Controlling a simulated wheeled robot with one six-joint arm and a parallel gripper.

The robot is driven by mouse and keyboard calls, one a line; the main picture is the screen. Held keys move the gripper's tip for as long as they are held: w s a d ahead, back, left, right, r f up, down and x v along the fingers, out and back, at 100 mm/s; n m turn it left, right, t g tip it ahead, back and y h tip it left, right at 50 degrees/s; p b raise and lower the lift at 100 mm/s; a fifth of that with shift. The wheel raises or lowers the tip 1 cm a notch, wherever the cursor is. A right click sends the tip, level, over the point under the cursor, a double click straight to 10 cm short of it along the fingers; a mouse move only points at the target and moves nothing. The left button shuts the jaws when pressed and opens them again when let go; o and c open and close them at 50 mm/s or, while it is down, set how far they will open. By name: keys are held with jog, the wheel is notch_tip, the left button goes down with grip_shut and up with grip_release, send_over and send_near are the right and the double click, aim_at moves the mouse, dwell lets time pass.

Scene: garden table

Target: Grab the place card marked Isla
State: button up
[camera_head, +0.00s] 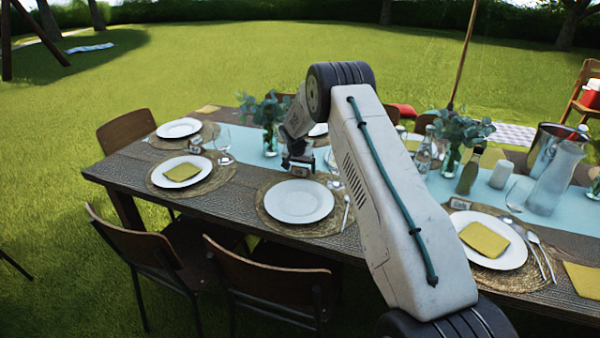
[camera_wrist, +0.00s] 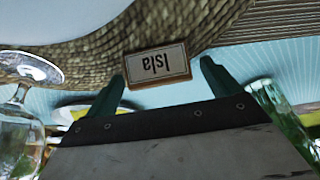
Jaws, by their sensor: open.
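The place card marked Isla (camera_wrist: 157,67) is a small white card in a wooden frame. Its name reads upside down in the wrist view. It stands at the edge of a woven placemat (camera_wrist: 215,18), and in the head view this card (camera_head: 300,171) is just behind a white plate. My gripper (camera_wrist: 162,72) is open, with one dark green finger at each side of the card and gaps between. In the head view my gripper (camera_head: 298,160) is low over the table at the card; my arm hides part of the table.
A vase with greenery (camera_head: 268,125) stands close behind my gripper. A stemmed glass (camera_wrist: 18,115) and a green bottle (camera_wrist: 280,115) flank it in the wrist view. Other cards stand at the left setting (camera_head: 195,150) and right setting (camera_head: 460,204). Chairs (camera_head: 270,275) line the near edge.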

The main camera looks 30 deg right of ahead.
jog(key=c, duration=1.1)
jog(key=shift+o, duration=0.2)
jog(key=shift+r, duration=0.1)
